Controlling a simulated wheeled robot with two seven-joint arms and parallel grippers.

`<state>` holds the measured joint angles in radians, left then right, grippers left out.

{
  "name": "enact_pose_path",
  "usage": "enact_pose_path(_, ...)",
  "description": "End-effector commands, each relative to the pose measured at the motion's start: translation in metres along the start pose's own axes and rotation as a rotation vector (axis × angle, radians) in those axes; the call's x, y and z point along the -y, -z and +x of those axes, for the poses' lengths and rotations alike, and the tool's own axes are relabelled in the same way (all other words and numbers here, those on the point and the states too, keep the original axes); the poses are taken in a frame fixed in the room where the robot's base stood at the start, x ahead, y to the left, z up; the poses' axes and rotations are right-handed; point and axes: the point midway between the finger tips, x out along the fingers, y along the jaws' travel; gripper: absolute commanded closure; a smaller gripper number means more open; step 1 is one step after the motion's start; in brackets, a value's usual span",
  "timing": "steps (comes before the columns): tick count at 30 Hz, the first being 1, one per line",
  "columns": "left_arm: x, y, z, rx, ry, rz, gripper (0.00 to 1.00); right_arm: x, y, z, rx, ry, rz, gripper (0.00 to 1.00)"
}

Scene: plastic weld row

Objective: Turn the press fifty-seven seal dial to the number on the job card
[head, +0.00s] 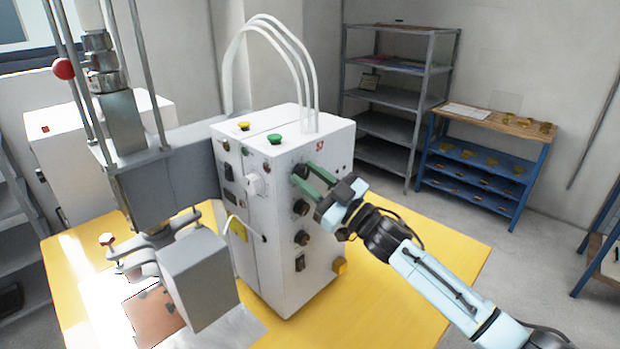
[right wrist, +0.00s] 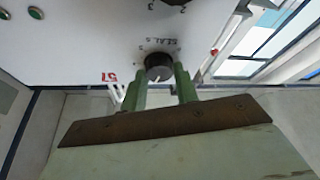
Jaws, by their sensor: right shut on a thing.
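The white control box (head: 290,240) of the press stands on the yellow table, with several dark dials on its right-hand face. My right gripper (head: 308,175) is at the uppermost of these dials, its green fingers pointing at the face. In the right wrist view the dark round seal dial (right wrist: 158,66) sits between the two fingertips, and my right gripper is shut on it. Lettering that seems to read "SEAL S" is beside the dial, upside down, and a red "57" is on the panel. I cannot make out a job card number. My left gripper is out of view.
Another dial (head: 301,207) is just below the gripped one. The press head (head: 200,275) stands left of the box. White hoses (head: 285,40) arch over the box top. A blue bench (head: 480,165) with a paper sheet (head: 467,111) and grey shelves (head: 400,95) stand behind.

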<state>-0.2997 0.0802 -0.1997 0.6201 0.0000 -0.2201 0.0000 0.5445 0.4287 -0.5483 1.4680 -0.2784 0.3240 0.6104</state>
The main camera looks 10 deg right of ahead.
Motion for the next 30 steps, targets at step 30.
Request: enact_pose_path(30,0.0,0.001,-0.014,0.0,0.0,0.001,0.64,-0.003,0.001,0.0,0.001,0.27,-0.648,0.93)
